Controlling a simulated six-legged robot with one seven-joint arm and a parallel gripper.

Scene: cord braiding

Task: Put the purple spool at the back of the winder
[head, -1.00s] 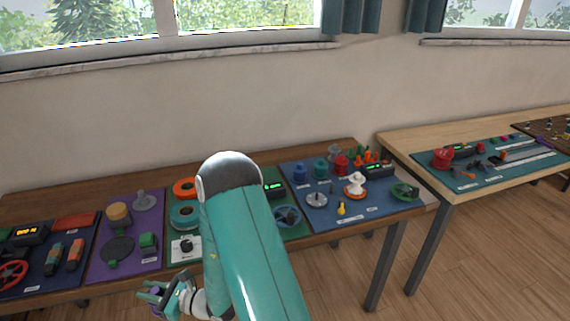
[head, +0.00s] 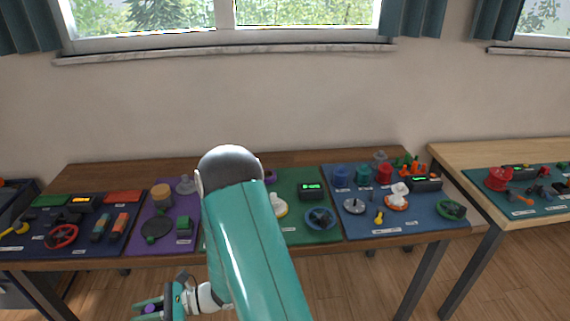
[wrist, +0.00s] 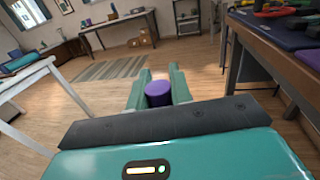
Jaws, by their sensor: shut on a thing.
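My gripper (head: 146,309) hangs low in front of the table, at the bottom left of the head view. It is shut on the purple spool (head: 150,309). In the wrist view the spool (wrist: 158,94) is a short purple cylinder between the two green fingers of my gripper (wrist: 160,76), with open floor beyond it. I cannot tell for sure which device is the winder. My arm hides the left part of the green mat (head: 328,236), where a cream part (head: 278,207) and a small purple piece (head: 270,177) show beside it.
The long wooden table (head: 300,158) stands against the wall. It carries a purple mat (head: 137,240), a dark blue mat (head: 100,248) and a blue mat (head: 345,222) with several small devices. A second table (head: 455,160) stands at the right. The wooden floor is clear in front.

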